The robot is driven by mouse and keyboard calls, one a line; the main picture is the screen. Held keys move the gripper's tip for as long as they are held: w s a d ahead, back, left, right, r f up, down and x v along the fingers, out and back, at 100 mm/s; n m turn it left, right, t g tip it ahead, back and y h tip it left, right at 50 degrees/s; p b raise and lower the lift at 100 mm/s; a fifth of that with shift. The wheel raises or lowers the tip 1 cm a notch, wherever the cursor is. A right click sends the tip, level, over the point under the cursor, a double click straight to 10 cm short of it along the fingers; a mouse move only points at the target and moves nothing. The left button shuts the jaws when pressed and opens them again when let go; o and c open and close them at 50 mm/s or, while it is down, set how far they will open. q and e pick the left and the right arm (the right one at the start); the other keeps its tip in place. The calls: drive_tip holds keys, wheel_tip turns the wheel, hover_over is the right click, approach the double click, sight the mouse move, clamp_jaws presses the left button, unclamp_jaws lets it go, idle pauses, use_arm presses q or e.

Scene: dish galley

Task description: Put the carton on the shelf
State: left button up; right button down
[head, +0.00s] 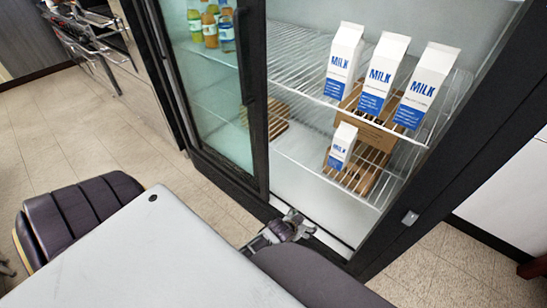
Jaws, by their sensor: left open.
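Three tall white and blue milk cartons (380,75) stand side by side on the upper wire shelf (300,66) of the open fridge. A smaller milk carton (341,147) stands on the lower wire shelf (300,145), at the front of a slatted wooden rack (372,172). I cannot tell which carton the task means. My left gripper (291,226) is open and looks empty, low at the fridge's front sill, below and left of the small carton and apart from it. Its fingers are small in view. My right gripper is not in view.
A glass door (205,100) with a dark frame covers the fridge's left part. Several bottles (210,25) stand behind it. Another slatted wooden piece (270,118) lies on the lower shelf's left. The fridge's dark right post (445,150) bounds the opening. The lower shelf's front left is bare.

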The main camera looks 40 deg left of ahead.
use_arm(q)
drive_tip(key=s+f+g, duration=0.3)
drive_tip(key=s+f, duration=0.4)
drive_tip(key=s, duration=0.2)
drive_tip(key=s+f+m+g, duration=0.1)
drive_tip(key=s+f+g, duration=0.2)
drive_tip(key=s+f, duration=0.4)
drive_tip(key=s, duration=0.3)
drive_tip(key=shift+a+g, duration=0.15)
drive_tip(key=shift+g, duration=0.15)
drive_tip(key=shift+s, duration=0.1)
